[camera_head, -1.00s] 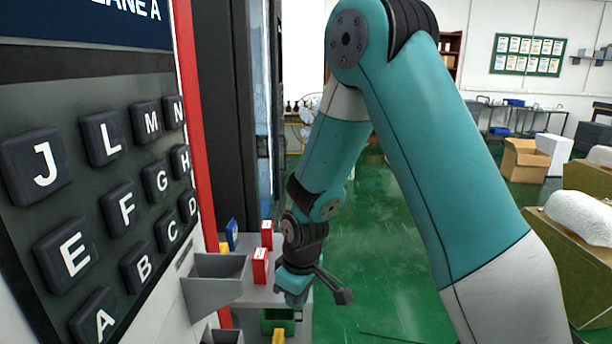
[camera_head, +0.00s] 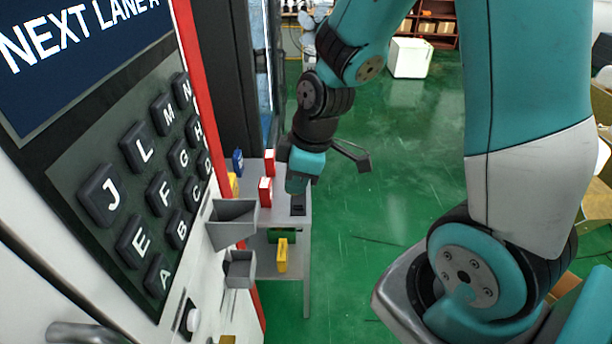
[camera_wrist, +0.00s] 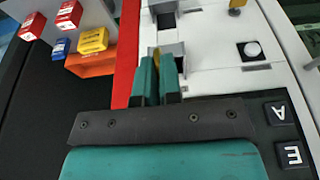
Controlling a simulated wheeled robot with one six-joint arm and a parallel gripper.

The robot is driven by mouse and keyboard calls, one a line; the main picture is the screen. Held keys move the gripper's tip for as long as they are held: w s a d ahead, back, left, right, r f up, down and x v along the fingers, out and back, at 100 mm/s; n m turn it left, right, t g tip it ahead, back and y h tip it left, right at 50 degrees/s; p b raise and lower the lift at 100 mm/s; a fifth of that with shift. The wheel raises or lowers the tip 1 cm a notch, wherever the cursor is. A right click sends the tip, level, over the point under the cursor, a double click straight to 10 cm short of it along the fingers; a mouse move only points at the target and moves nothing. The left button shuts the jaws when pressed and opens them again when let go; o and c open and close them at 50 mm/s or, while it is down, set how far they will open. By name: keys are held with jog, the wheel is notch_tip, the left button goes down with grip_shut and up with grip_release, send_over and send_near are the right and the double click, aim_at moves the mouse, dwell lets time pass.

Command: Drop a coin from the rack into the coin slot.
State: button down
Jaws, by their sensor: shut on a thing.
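My gripper (camera_wrist: 159,68) has two teal fingers, shut on a small gold-yellow piece (camera_wrist: 156,52), apparently a coin, mostly hidden between the fingertips. In the head view my gripper (camera_head: 297,188) points down over the grey side table (camera_head: 290,216), right of the machine. A small black holder (camera_head: 298,204), possibly the coin rack, is just below it. I cannot tell whether they touch. A dark upright slot-like mark (camera_head: 181,312), possibly the coin slot, is low on the machine's front beside a round white button (camera_head: 193,320).
Two grey bins (camera_head: 233,221) (camera_head: 239,268) jut from the machine front near my gripper. Red boxes (camera_head: 265,191), a blue box (camera_head: 237,162) and a yellow box (camera_head: 282,255) stand around the table. Lettered keys (camera_head: 158,194) cover the panel.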

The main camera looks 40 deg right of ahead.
jog(key=w+a+f+b, duration=0.1)
jog(key=w+a, duration=0.1)
jog(key=w+a+f, duration=0.1)
jog(key=w+a, duration=0.1)
jog(key=a, duration=0.1)
jog(key=w+a+f+b, duration=0.1)
jog(key=a+f, duration=0.1)
jog(key=a, duration=0.1)
jog(key=shift+w+f+b, duration=0.1)
jog(key=shift+w+b, duration=0.2)
jog(key=shift+w, duration=0.1)
jog(key=shift+w+a+f+b, duration=0.45)
jog(key=shift+a+f, duration=0.1)
jog(key=shift+f, duration=0.1)
jog(key=c, duration=1.2)
grip_release()
jog(key=b+v, duration=0.2)
jog(key=v, duration=1.5)
jog(key=shift+d+r+b, duration=0.1)
jog(key=shift+r+b, duration=0.15)
jog(key=shift+b, duration=0.1)
